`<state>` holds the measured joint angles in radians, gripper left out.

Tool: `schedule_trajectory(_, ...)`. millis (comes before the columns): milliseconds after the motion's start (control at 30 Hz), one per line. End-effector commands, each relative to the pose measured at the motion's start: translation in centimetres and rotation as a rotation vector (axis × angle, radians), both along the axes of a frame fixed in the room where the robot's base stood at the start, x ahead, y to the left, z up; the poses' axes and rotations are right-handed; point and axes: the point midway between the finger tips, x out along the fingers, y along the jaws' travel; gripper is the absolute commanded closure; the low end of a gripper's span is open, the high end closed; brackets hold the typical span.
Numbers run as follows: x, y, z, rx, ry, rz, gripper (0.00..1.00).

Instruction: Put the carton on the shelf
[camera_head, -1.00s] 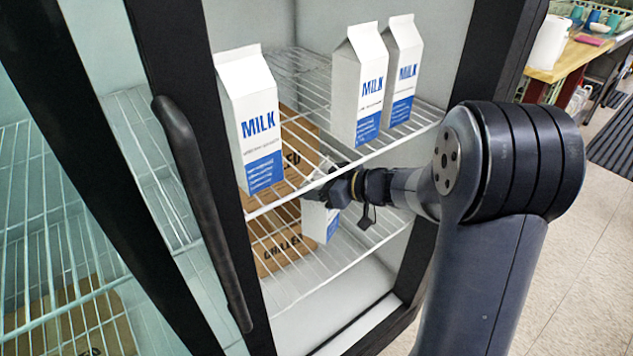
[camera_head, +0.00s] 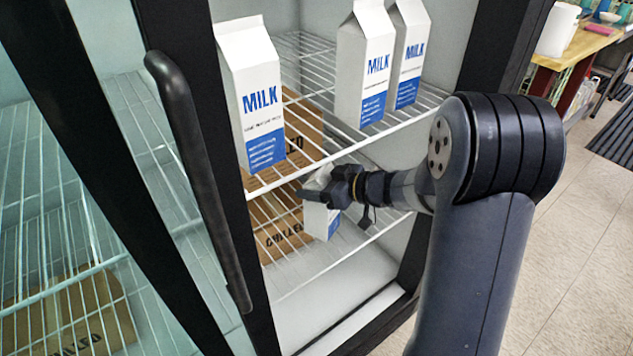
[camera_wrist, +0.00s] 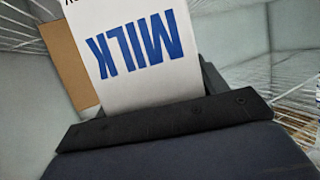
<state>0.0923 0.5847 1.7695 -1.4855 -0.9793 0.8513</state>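A white milk carton (camera_head: 319,219) with a blue label is inside the open fridge, under the upper wire shelf (camera_head: 412,118). My gripper (camera_head: 322,190) is at its upper part, with a dark finger across it. The wrist view shows the carton (camera_wrist: 135,45) close up against my gripper (camera_wrist: 165,120), its MILK lettering upside down. My gripper appears shut on this carton. The carton is above the lower wire shelf (camera_head: 295,275); I cannot tell whether its base touches the wires. Three other milk cartons stand upright on the upper shelf: one at left (camera_head: 250,95), two at right (camera_head: 363,65) (camera_head: 410,55).
A brown box (camera_head: 275,225) marked CHILLED stands left of the held carton, near it. The fridge's right frame (camera_head: 480,50) is close to my arm. A dark handle (camera_head: 195,170) and a glass panel are at left. Between the upper-shelf cartons is clear room.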

Motion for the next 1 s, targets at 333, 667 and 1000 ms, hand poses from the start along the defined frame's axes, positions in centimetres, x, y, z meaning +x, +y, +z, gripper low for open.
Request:
schedule_trajectory(333,0.0,0.0,0.0,0.000,0.000,0.000,0.15)
schedule_trajectory(667,-1.0,-1.8,1.3,0.000,-0.001,-0.005,0.15)
schedule_trajectory(1000,-4.7,-7.2,3.7,0.000,-0.001,-0.005,0.15)
